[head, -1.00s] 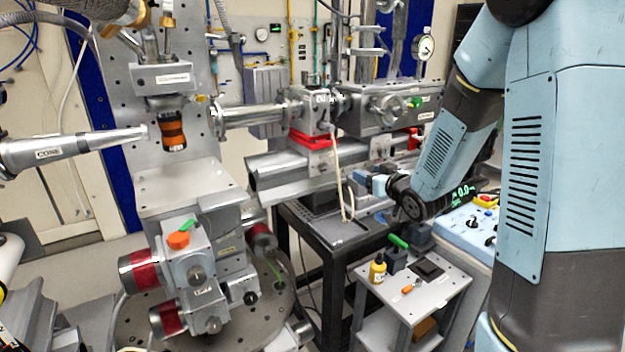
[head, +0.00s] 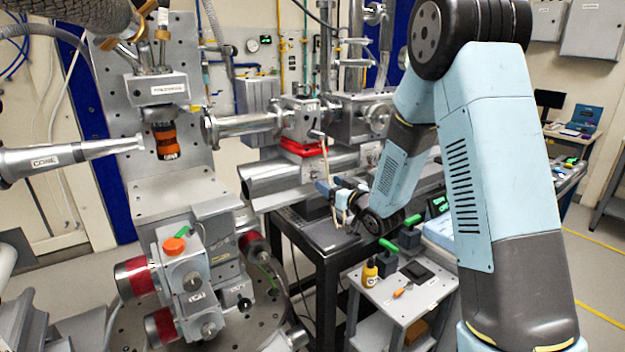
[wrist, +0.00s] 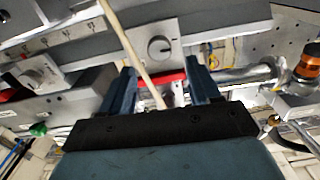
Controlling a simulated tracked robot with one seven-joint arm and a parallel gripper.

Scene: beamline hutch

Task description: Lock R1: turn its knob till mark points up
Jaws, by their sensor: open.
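In the wrist view, a round pale knob (wrist: 160,48) with a dark mark sits on a grey block on the rail. No R1 label is readable, and the mark's direction is too small to be sure of. A second knob (wrist: 37,76) sits on another block at the left. My gripper (wrist: 163,85) is open; its two blue fingers are apart, with the first knob beyond the gap and not touched.
A thin beige cable (head: 324,165) hangs by my gripper; in the wrist view it crosses between the fingers (wrist: 128,45). A red plate (head: 302,146) lies above the rail. A small cart (head: 383,295) with a yellow bottle (head: 370,272) stands below my arm.

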